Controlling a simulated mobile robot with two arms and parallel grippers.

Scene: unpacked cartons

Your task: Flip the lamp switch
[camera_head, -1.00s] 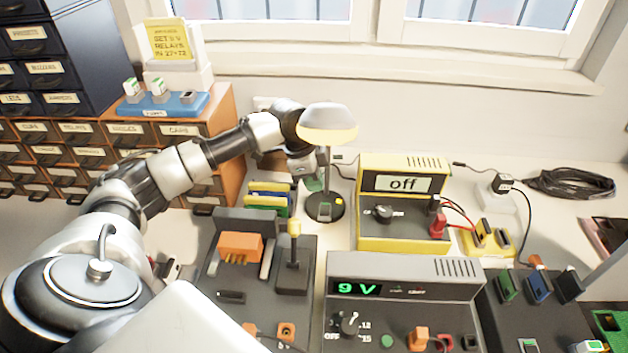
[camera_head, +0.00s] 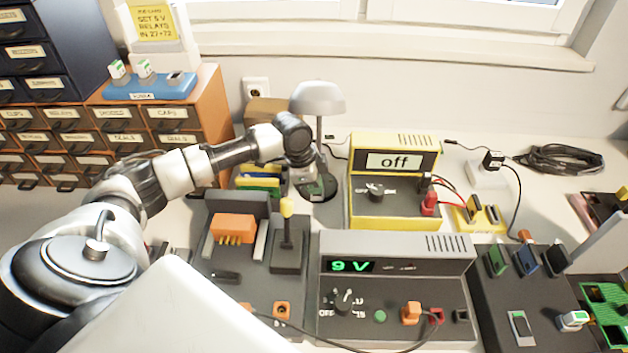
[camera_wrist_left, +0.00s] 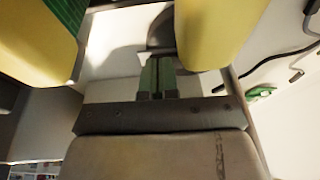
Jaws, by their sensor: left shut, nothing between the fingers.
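The desk lamp (camera_head: 318,99) has a grey domed shade on a thin post above a round dark base (camera_head: 330,190). Its shade is unlit. My left gripper (camera_head: 312,186) is at the lamp base, pointing down beside the post. Its fingers hide the switch, and I cannot tell whether they touch it. In the left wrist view the green fingertips (camera_wrist_left: 157,72) are together with nothing between them. My right gripper is not in view.
A yellow device (camera_head: 393,182) reading "off" stands close right of the lamp. A grey power supply (camera_head: 398,285) reading "9 V" and a dark fixture with a yellow-topped lever (camera_head: 286,225) are in front.

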